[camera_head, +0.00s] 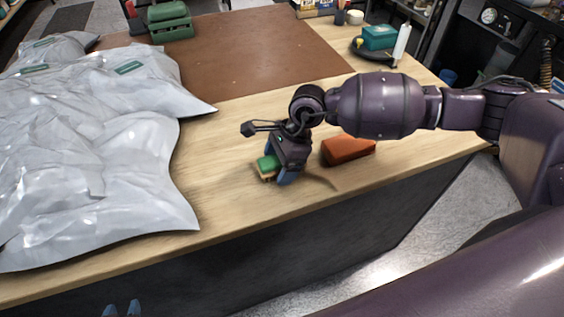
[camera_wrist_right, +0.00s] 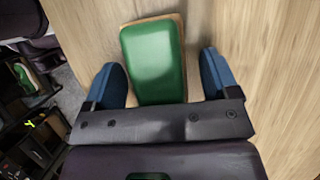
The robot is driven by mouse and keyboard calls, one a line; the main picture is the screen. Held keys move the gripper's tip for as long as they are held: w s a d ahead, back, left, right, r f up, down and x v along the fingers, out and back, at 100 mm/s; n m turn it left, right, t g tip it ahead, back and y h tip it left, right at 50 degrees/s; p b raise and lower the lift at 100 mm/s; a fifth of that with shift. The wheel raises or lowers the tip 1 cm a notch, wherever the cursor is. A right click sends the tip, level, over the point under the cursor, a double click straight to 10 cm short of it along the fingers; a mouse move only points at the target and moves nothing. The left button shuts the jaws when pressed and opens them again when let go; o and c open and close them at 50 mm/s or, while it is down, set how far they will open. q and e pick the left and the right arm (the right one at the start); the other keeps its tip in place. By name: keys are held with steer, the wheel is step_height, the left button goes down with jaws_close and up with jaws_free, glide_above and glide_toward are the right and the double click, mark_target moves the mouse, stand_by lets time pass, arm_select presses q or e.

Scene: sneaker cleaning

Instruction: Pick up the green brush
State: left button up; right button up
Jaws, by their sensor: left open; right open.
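The green brush (camera_head: 266,163) with a tan base lies on the wooden table, partly hidden by my right gripper (camera_head: 279,177) in the head view. In the right wrist view the brush (camera_wrist_right: 153,60) lies lengthwise between the two blue fingers of my right gripper (camera_wrist_right: 161,62). The fingers are open, one on each side, with a gap showing on both sides. The brush is slightly tilted relative to the fingers. My left gripper (camera_head: 122,309) shows only its blue fingertips, apart and empty, at the bottom left edge, in front of the table.
An orange block (camera_head: 348,150) sits on the table just right of my right gripper. Large grey plastic bags (camera_head: 90,175) cover the left side. A brown mat (camera_head: 250,58) lies behind. Bare wood (camera_head: 215,165) is free between the bags and the brush.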

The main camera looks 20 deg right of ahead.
steer(key=shift+f, duration=0.1)
steer(key=shift+f, duration=0.1)
steer(key=c, duration=1)
steer(key=shift+c, duration=0.2)
step_height(320, 180, up, 20)
steer(key=shift+r, duration=0.25)
